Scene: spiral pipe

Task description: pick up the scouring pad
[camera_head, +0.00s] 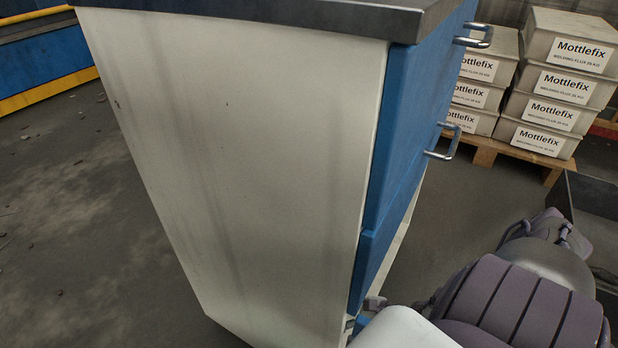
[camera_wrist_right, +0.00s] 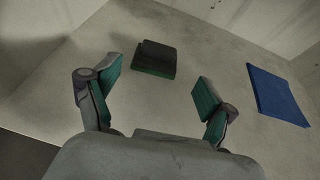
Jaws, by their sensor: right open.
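In the right wrist view, a small dark grey block with a green lower edge, which looks like the scouring pad (camera_wrist_right: 155,58), lies on a pale flat surface (camera_wrist_right: 205,50). My right gripper (camera_wrist_right: 159,80) is open, its two green-lined fingers spread wide apart. The pad shows beyond and between the fingertips, closer to the left finger in the picture, and nothing is held. The pad does not show in the head view. My left gripper is in neither view.
A flat blue sheet or cloth (camera_wrist_right: 278,95) lies on the pale surface, right of the pad. In the head view, a white and blue cabinet (camera_head: 240,160) with metal handles fills the middle. Stacked Mottlefix boxes (camera_head: 560,85) stand on a pallet behind. Open floor (camera_head: 60,200) is at left.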

